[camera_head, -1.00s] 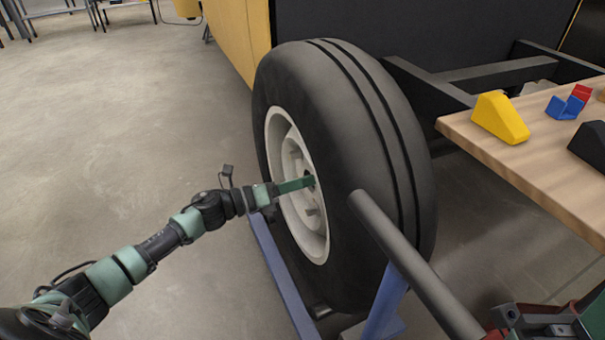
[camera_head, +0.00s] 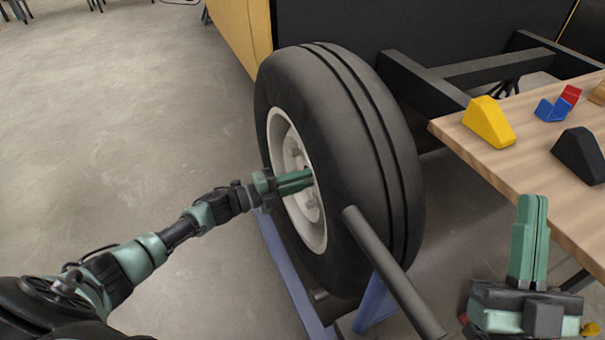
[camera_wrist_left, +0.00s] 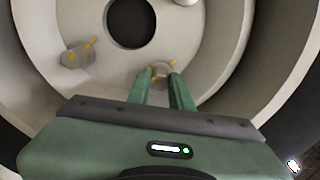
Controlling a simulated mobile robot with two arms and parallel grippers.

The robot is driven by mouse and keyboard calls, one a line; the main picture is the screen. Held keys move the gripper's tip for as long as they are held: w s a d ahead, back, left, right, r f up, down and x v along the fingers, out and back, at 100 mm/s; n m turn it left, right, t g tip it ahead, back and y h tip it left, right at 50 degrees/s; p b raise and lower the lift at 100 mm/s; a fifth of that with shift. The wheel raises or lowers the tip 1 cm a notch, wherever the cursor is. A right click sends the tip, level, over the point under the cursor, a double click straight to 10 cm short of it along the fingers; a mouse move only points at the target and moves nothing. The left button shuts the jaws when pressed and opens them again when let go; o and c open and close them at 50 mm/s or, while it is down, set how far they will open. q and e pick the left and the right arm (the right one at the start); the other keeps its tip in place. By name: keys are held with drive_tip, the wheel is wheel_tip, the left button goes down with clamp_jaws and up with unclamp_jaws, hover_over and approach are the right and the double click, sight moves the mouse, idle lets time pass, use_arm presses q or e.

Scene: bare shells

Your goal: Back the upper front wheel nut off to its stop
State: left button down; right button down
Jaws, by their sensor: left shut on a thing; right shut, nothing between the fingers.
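The wheel is a black tyre (camera_head: 345,150) with a pale rim (camera_head: 318,236). My left gripper (camera_head: 311,177) reaches into the rim from the left. In the left wrist view its green fingertips (camera_wrist_left: 162,74) are shut on a grey wheel nut (camera_wrist_left: 163,69) with yellow marks. The fingers partly cover that nut. Another yellow-marked nut (camera_wrist_left: 78,54) is to its left, and the dark round hub hole (camera_wrist_left: 130,22) lies beyond. My right gripper (camera_head: 535,199) is shut and empty, pointing up at the lower right, apart from the wheel.
A grey bar (camera_head: 385,265) sticks out beside the tyre, between it and my right gripper. A wooden table (camera_head: 540,165) at right holds a yellow wedge (camera_head: 489,122), a black wedge (camera_head: 581,155) and small blue and red pieces. Blue stand legs (camera_head: 290,275) are below the wheel. Floor at left is clear.

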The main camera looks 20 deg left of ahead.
use_arm(q)
drive_tip(key=shift+f+n+p, duration=0.1)
drive_tip(key=shift+n+p, duration=1.1)
drive_tip(key=shift+n, duration=1.6)
use_arm(e)
drive_tip(key=w+f+g+h, duration=0.2)
drive_tip(key=w+f+g, duration=0.2)
drive_tip(key=f+g, duration=0.3)
drive_tip(key=shift+w+d+f+g+h, duration=0.2)
drive_tip(key=shift+f+g+h, duration=0.15)
drive_tip(key=shift+f, duration=2.1)
use_arm(q)
drive_tip(key=c, duration=1.3)
unclamp_jaws()
drive_tip(key=shift+o, duration=0.2)
drive_tip(key=p+v, duration=0.1)
drive_tip(key=v, duration=0.7)
use_arm(e)
wheel_tip(320, 180, down, 7)
drive_tip(key=s+d+g+h, duration=0.1)
drive_tip(key=g, duration=0.3)
drive_tip(key=shift+s+d+r, duration=0.15)
drive_tip(key=shift+s+d, duration=0.05)
drive_tip(key=shift+s, duration=0.15)
